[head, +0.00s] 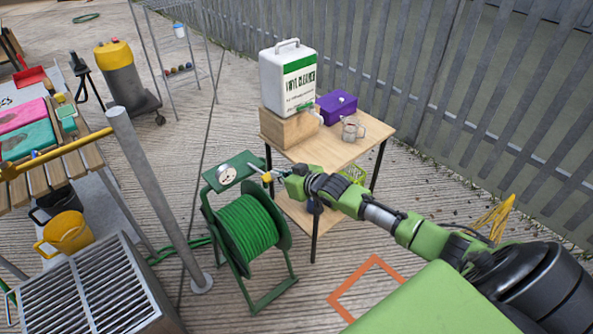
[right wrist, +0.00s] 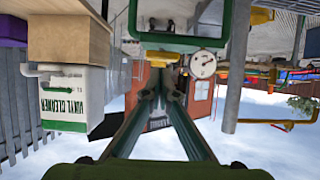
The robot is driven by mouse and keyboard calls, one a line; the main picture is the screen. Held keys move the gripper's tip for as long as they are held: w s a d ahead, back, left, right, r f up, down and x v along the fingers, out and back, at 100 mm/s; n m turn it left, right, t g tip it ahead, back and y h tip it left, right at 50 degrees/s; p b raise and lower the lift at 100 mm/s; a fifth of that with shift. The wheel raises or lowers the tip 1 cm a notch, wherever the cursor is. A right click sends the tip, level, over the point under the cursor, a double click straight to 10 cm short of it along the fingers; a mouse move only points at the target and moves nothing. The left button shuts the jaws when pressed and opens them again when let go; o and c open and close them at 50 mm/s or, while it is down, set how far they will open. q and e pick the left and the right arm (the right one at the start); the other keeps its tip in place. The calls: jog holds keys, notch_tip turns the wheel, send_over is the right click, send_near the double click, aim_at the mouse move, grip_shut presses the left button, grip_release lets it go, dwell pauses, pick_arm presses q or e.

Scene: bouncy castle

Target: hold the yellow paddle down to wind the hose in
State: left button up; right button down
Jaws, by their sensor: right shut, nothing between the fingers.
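The green hose reel (head: 248,228) stands on its frame on the paving, with green hose wound on its drum. A round white dial (head: 226,174) sits on the green plate at its top and also shows in the right wrist view (right wrist: 203,64). A small yellow piece, likely the paddle (head: 267,177), is beside the dial plate, right at the tip of my right gripper (head: 277,175). The gripper is shut with nothing held, its fingers (right wrist: 160,85) together near the reel top. Contact with the paddle cannot be told. My left gripper is out of view.
A wooden table (head: 345,155) behind my right arm bears a vinyl cleaner canister (head: 287,80), a purple box (head: 336,106) and a mug (head: 352,130). A grey post (head: 160,195) stands left of the reel, with a slatted grey unit (head: 90,290) in front.

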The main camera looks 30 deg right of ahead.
jog(key=r+b+v, duration=0.1)
jog(key=v, duration=0.8)
jog(key=shift+s+r, duration=0.15)
jog(key=s+d+f+m+g+h, duration=0.1)
jog(key=s+d+f, duration=0.15)
jog(key=f, duration=0.65)
jog(key=s+d+f+g+h, duration=0.1)
jog(key=s+d+f, duration=0.15)
jog(key=f, duration=0.65)
jog(key=s+a+f+g, duration=0.1)
jog(key=s+f+g, duration=0.2)
jog(key=s+f, duration=1.1)
jog(key=s+a+f+g, duration=0.2)
jog(key=s+a+f, duration=0.3)
jog(key=s, duration=0.5)
jog(key=s+a+f+n+g, duration=0.1)
jog(key=s+a+f+g, duration=0.1)
jog(key=s+a+f, duration=0.3)
jog(key=s+a+f+g, duration=0.2)
jog(key=s+a+f, duration=0.4)
jog(key=s+f, duration=0.4)
jog(key=s, duration=0.6)
jog(key=shift+n, duration=0.4)
